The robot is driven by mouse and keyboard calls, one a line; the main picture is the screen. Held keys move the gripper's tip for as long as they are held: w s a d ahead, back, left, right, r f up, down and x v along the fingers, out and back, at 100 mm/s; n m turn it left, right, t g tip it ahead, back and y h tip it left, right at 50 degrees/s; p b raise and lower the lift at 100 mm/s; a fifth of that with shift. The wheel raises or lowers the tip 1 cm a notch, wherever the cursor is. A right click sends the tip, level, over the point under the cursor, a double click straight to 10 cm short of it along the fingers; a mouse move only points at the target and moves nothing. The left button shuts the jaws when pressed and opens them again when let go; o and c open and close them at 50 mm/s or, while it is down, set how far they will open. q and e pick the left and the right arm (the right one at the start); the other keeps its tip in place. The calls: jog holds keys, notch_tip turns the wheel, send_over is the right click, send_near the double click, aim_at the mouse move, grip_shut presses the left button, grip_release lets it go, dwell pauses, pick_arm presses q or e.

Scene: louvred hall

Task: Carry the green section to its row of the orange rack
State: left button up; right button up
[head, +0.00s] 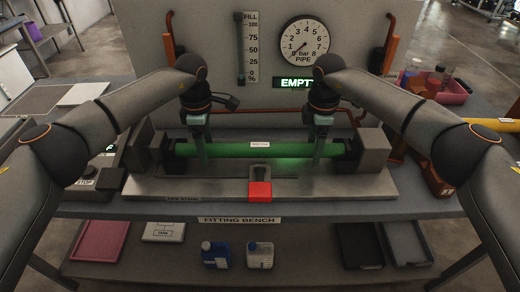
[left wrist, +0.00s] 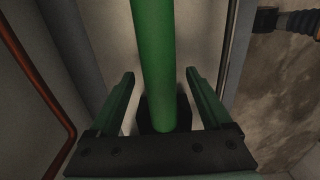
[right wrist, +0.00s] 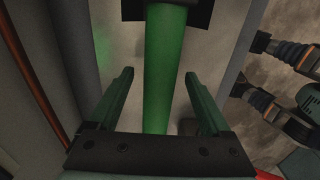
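The green section (head: 250,150) is a long green pipe lying level between two dark end holders on the pipe stand (head: 150,187). My left gripper (head: 201,158) is over its left part, and my right gripper (head: 319,158) is over its right part. In the left wrist view the pipe (left wrist: 154,60) runs between the spread fingers, with a gap on each side. In the right wrist view the pipe (right wrist: 164,70) also runs between spread fingers with gaps. Both grippers are open.
A lit sign (head: 294,84) starts with "EMPT"; its end is hidden. A dial gauge (head: 305,43) stands behind. A red block (head: 260,192) sits at the stand's front. A yellow pipe (head: 495,125) and a pink bin (head: 452,94) are at right. The lower shelf holds trays and bottles.

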pick_arm(q)
grip_shut()
pick_arm(e)
grip_shut()
dwell(0.9)
